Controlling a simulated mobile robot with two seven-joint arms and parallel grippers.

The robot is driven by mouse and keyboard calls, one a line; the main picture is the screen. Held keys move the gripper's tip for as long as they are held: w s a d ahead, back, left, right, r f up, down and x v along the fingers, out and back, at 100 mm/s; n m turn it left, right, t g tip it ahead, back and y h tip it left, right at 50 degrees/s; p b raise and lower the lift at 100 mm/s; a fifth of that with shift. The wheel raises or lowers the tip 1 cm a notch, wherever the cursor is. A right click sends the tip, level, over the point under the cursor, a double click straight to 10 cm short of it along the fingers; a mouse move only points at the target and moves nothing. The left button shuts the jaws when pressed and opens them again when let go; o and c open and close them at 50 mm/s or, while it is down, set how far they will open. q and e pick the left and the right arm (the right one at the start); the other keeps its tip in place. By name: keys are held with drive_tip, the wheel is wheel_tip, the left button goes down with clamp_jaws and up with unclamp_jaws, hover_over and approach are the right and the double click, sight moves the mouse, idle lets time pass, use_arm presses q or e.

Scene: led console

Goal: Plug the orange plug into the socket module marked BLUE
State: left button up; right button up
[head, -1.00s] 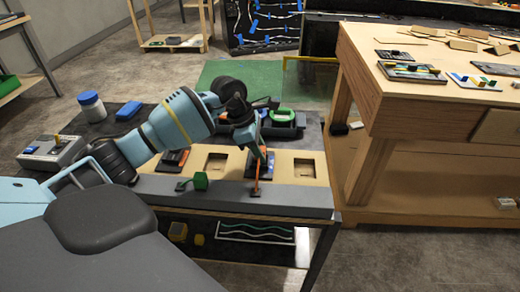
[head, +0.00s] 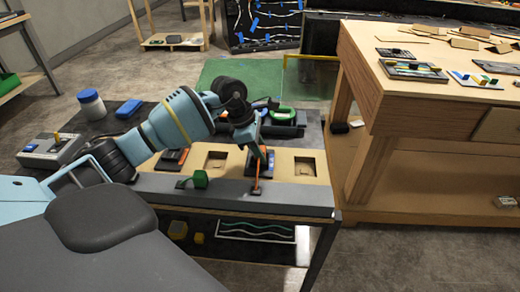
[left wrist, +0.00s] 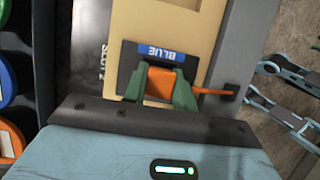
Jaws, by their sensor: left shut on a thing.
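My left gripper (head: 260,158) reaches over the console's tan panel and is shut on the orange plug (left wrist: 160,82). In the left wrist view its two green fingertips clasp the plug from both sides. The plug is over the dark socket module with the blue label reading BLUE (left wrist: 160,52). I cannot tell whether it is seated, as the fingers and plug cover the socket. The orange cable (head: 257,180) runs from the plug to a dark holder on the console's front edge. My right gripper is not in view.
The tan panel has an empty recess (head: 215,162) left of the gripper and another dark module (head: 172,160) further left. A green plug (head: 200,180) rests at the front ledge. A wooden workbench (head: 400,100) is at the right.

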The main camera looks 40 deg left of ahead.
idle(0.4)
use_arm(q)
drive_tip(key=o, duration=1.1)
drive_tip(key=shift+f, duration=0.1)
drive_tip(key=shift+c, duration=0.2)
drive_tip(key=shift+o, duration=0.5)
drive_tip(key=o, duration=0.5)
drive_tip(key=shift+r+p, duration=1.6)
drive_tip(key=shift+r, duration=2)
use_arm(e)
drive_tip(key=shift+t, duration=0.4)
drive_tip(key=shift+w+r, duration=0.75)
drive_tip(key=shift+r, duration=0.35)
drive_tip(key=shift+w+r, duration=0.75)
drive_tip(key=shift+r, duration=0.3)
